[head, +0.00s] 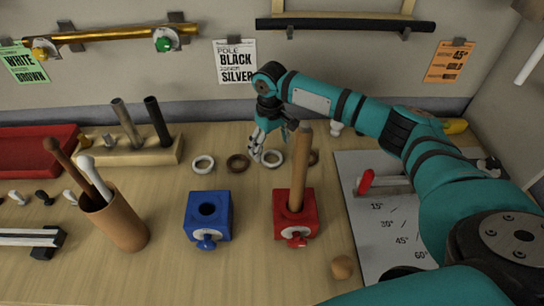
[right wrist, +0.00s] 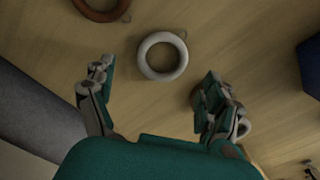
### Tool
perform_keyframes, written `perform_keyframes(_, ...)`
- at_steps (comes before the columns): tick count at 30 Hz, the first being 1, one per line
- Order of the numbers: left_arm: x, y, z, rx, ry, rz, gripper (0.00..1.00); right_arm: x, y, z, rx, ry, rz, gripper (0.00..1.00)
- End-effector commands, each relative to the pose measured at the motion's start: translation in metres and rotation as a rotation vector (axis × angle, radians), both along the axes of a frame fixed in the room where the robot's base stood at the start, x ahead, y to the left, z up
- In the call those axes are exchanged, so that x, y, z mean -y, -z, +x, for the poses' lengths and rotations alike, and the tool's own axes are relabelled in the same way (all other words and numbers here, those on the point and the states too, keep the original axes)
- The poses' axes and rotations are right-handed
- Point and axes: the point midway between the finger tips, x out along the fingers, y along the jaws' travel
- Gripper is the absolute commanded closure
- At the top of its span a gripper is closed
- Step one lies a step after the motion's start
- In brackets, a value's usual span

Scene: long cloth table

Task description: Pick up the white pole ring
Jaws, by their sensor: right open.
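Two white rings lie flat on the wooden table: one (head: 272,158) close to my right gripper, and another (head: 203,164) farther left. My right gripper (head: 264,140) is open and empty, a little above the table beside the nearer white ring. In the right wrist view this white ring (right wrist: 162,43) lies just beyond the gap between the open fingers (right wrist: 157,77), apart from them. The other white ring is mostly hidden behind the finger on the right there. My left gripper is not in view.
A brown ring (head: 238,170) lies between the white rings; another (head: 313,158) lies behind the wooden pole (head: 300,170) in the red block (head: 296,220). A blue block (head: 208,215) stands in front. A pole rack (head: 130,155) and brown cup (head: 120,222) stand left.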

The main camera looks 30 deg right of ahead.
Motion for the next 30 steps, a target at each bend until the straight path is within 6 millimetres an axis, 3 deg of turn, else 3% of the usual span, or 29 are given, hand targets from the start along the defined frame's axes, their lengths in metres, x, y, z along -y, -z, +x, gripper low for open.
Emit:
perform_keyframes(6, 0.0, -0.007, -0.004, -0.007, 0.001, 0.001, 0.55, -0.001, 0.027, 0.0, -0.001, 0.0, 0.0, 0.14)
perform_keyframes(14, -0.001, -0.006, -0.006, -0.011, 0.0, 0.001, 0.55, -0.001, 0.031, 0.0, 0.0, -0.001, 0.0, 0.14)
perform_keyframes(25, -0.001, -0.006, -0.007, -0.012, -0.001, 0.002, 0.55, -0.001, 0.031, 0.0, 0.001, 0.0, 0.0, 0.61)
perform_keyframes(30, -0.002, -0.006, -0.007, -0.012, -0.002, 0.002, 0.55, -0.001, 0.031, 0.0, 0.001, 0.0, 0.0, 0.63)
